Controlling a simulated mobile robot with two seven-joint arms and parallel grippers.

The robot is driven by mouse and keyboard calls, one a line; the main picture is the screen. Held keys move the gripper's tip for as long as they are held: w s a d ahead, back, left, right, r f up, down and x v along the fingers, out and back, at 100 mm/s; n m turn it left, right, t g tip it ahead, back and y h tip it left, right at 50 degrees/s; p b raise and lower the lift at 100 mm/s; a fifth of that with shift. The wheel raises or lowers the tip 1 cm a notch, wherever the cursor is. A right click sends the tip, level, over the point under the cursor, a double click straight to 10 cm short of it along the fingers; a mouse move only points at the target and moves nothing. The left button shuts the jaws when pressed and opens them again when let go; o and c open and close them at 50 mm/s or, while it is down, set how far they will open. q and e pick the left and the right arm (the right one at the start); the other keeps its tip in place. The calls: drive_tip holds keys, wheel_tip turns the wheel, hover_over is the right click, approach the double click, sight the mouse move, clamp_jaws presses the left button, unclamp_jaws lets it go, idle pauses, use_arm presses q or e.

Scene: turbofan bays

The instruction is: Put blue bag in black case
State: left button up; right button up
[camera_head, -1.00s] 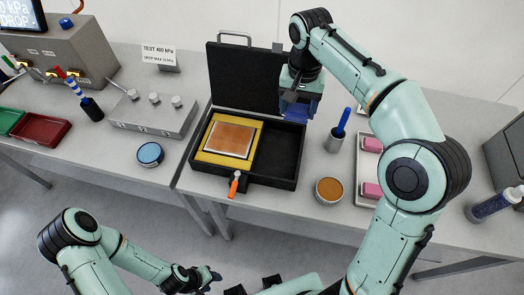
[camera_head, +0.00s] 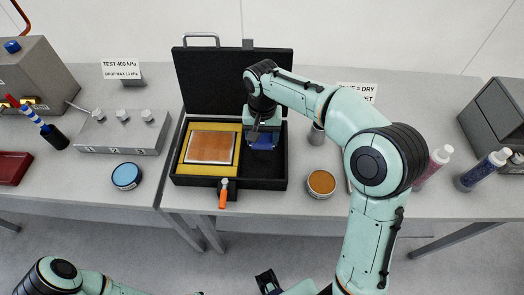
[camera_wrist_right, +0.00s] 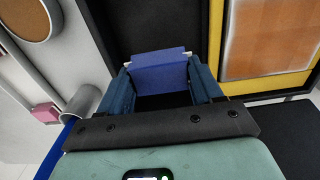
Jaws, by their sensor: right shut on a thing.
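The black case (camera_head: 281,183) lies open on the bench with its lid (camera_head: 232,75) raised at the back. Its left half has yellow foam holding a copper-coloured plate (camera_head: 210,148); its right half is a bare black compartment. My right gripper (camera_head: 260,138) is at the back of that right compartment, shut on the blue bag (camera_head: 262,143). In the wrist view the bag (camera_wrist_right: 160,74) sits between the two fingers, with dark case floor around it. I cannot tell whether the bag touches the floor.
A round orange-topped tin (camera_head: 321,184) stands to the right, a blue-topped tin (camera_head: 126,176) to the left. A grey box with knobs (camera_head: 122,132) is left of the case.

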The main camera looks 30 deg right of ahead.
sight(262, 156)
drive_tip(key=shift+f+b, duration=0.3)
drive_tip(key=shift+f, duration=2.8)
drive_tip(key=shift+f, duration=0.2)
drive_tip(key=o, duration=1)
drive_tip(key=shift+o, duration=0.2)
drive_tip(key=shift+r, duration=0.1)
wheel_tip(262, 156, up, 12)
drive_tip(key=shift+r+p, duration=0.15)
drive_tip(key=shift+p, duration=0.75)
